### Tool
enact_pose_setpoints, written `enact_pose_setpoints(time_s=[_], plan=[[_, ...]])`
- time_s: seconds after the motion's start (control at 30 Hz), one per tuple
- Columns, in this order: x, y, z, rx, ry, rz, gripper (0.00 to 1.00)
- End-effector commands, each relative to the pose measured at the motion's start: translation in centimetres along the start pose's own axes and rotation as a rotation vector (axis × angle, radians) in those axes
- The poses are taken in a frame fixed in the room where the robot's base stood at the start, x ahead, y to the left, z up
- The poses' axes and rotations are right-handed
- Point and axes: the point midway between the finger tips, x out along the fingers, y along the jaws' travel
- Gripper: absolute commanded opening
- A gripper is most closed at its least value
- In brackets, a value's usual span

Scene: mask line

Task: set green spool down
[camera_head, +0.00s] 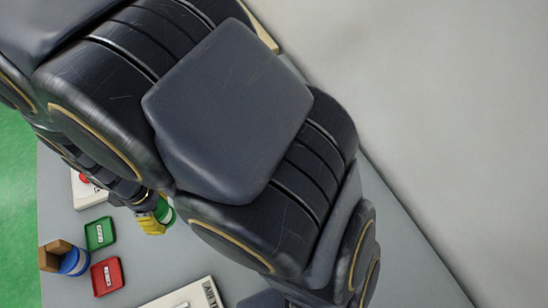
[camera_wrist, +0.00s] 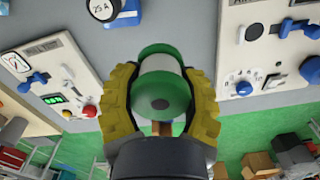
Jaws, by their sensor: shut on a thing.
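The green spool has green flanges and a pale middle. In the wrist view the green spool (camera_wrist: 163,101) sits between the two yellow-padded fingers of my gripper (camera_wrist: 160,80), which is shut on it from both sides. In the head view the green spool (camera_head: 166,211) shows only in part beside the yellow fingers of my gripper (camera_head: 152,224), with my arm covering much of the area. The gripper is over the grey table (camera_head: 145,265), right of a small green tray (camera_head: 100,233). I cannot tell whether the spool touches the table.
A red tray (camera_head: 107,276) lies below the green one. A blue round item (camera_head: 74,261) and a brown box (camera_head: 55,252) stand at the table's left edge. White panels with switches flank the gripper on the left (camera_wrist: 50,75) and right (camera_wrist: 266,58) in the wrist view.

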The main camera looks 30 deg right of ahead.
Motion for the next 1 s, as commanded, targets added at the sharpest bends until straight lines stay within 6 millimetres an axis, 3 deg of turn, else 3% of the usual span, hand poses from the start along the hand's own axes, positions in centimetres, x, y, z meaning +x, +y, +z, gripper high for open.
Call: enact_pose_setpoints(time_s=[0.17,0.47,0.67,0.8,1.0], plan=[[-3.4,0.2,-0.2,0.002,0.009,0.007,0.13],[-3.0,5.5,3.6,0.320,0.003,0.002,0.13],[-2.9,10.4,8.6,0.660,0.001,0.000,0.13],[-2.9,13.7,13.5,0.937,0.003,0.001,0.13],[-2.9,16.6,20.8,1.302,0.004,0.002,0.13]])
